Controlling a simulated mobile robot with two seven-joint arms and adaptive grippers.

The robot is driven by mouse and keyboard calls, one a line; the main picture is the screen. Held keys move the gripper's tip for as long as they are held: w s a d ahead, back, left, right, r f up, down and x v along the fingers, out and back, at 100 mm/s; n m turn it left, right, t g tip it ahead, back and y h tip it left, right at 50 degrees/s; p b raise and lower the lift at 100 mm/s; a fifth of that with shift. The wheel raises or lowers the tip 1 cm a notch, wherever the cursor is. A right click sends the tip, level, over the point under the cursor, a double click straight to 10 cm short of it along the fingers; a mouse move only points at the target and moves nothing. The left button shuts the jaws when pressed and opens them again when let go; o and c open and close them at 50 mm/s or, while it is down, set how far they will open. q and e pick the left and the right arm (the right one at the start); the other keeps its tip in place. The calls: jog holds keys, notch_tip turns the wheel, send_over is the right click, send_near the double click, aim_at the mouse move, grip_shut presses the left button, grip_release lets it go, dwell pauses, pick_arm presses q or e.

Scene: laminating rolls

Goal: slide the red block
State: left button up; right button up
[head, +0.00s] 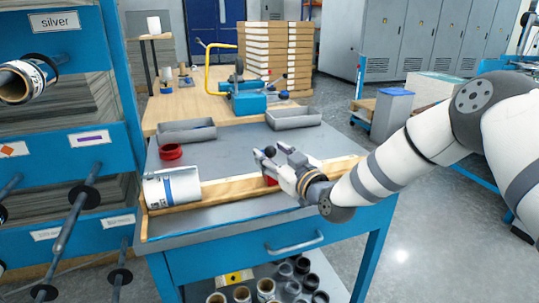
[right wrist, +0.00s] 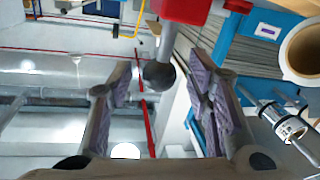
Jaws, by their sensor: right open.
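The red block (head: 270,181) sits at the wooden rail (head: 225,189) on the table, mostly hidden behind my right gripper (head: 272,157). In the right wrist view the red block (right wrist: 186,10) shows at the top edge, with a dark round knob (right wrist: 158,75) on a grey stem reaching down from it. My right gripper (right wrist: 163,98) is open, with one ridged finger on each side of the knob. The fingers look apart from the knob. My left gripper is not in view.
A white roll (head: 172,188) lies at the rail's left end. A red ring (head: 171,152) and two grey trays (head: 187,131) (head: 293,118) are on the grey tabletop (head: 226,151). A blue rack with rolls and rods (head: 62,225) stands at left.

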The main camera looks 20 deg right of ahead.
jog(key=shift+x, duration=0.75)
grip_shut()
jog(key=a, duration=1.1)
jog(key=shift+s+a+p, duration=0.25)
jog(key=shift+a+p, duration=0.05)
jog(key=shift+p, duration=0.1)
grip_release()
jog(key=v, duration=1.2)
